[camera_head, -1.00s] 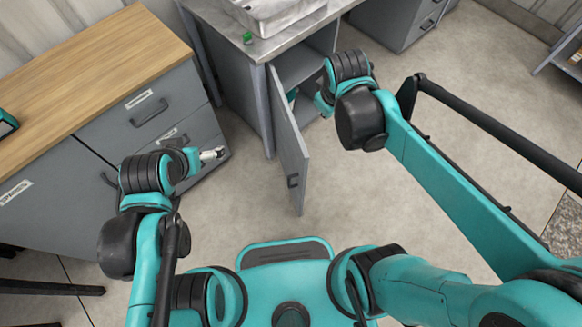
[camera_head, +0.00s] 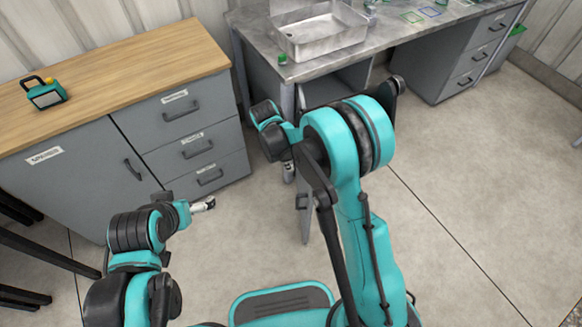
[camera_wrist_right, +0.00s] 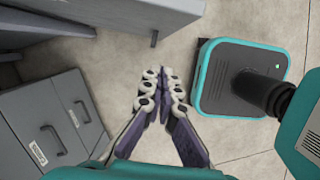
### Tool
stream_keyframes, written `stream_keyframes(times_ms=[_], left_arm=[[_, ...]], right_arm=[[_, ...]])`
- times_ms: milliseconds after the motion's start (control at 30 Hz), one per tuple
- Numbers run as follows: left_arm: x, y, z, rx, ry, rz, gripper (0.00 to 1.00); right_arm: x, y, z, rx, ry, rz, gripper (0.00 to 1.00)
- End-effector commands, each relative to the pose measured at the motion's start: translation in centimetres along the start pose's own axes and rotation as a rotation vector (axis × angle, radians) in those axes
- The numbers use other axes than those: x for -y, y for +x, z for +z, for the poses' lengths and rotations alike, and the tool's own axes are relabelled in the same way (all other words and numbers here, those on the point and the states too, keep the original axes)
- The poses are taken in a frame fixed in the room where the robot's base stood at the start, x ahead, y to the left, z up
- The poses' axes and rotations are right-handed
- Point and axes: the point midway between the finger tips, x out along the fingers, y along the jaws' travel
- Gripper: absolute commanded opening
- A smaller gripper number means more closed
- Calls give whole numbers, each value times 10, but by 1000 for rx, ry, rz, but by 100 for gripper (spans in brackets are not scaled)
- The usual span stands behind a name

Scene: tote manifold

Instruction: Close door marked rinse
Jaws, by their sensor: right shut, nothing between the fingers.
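The grey door (camera_head: 306,215) below the sink counter stands open, its free edge toward me; my right arm hides much of it. I see no marking on it. In the right wrist view a grey panel (camera_wrist_right: 145,14), apparently this door, has a dark handle (camera_wrist_right: 154,38). My right gripper (camera_wrist_right: 159,92) is shut and empty, just below that handle in the picture and apart from it. In the head view the right gripper (camera_head: 288,173) hangs left of the door, mostly hidden by its wrist. My left gripper (camera_head: 205,204) is empty, over the floor by the drawers; its jaw opening is unclear.
A wood-topped drawer cabinet (camera_head: 185,120) stands left, also in the wrist view (camera_wrist_right: 50,125). The counter (camera_head: 405,45) holds a metal sink (camera_head: 320,38) and a green-capped item (camera_head: 283,59). Floor (camera_head: 470,185) to the right is clear.

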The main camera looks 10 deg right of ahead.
Motion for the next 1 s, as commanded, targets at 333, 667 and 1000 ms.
stream_keyframes(times_ms=[333, 667, 1000], left_arm=[[0, 29, 21, 0, 0, 0, 98], [0, 38, 27, 0, 0, 0, 98], [0, 38, 27, 0, 0, 0, 98]], right_arm=[[0, 79, -1, 0, 3, 0, 0], [0, 83, 37, -1, 4, 1, 0], [0, 82, 39, -1, 3, 1, 0]])
